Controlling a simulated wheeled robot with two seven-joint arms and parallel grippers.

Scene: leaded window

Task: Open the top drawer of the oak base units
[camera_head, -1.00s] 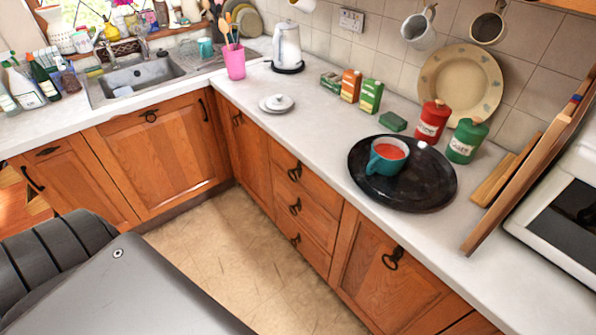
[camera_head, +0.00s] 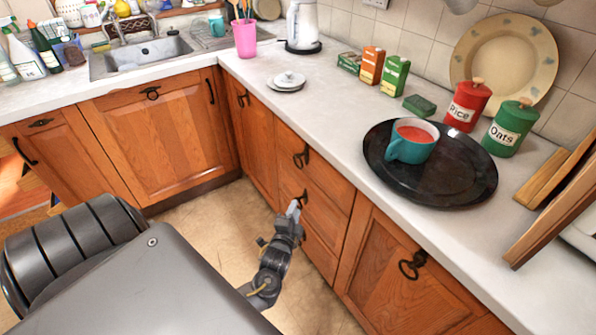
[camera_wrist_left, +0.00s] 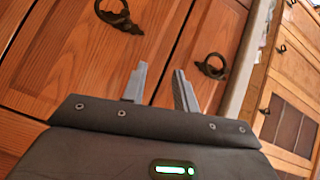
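The oak base units (camera_head: 325,200) hold a stack of drawers under the worktop. The top drawer (camera_head: 325,178) is closed flush, with a dark ring handle (camera_head: 301,158). The middle drawer's handle (camera_head: 300,198) is just behind my left gripper's fingertips (camera_head: 294,208); the lowest handle is hidden by the gripper. The left wrist view shows my left gripper (camera_wrist_left: 158,83) with its two fingers apart and nothing between them. There the top drawer's handle (camera_wrist_left: 210,66) is to the right of the fingers, and another ring handle (camera_wrist_left: 118,13) is up and left. My right gripper is not in view.
The white worktop (camera_head: 325,95) overhangs the drawers. On it stand a black tray (camera_head: 440,185) with a teal mug (camera_head: 408,150), canisters, boxes and a kettle (camera_head: 301,25). A cupboard (camera_head: 395,270) is right of the drawers. Floor (camera_head: 205,225) in front is clear.

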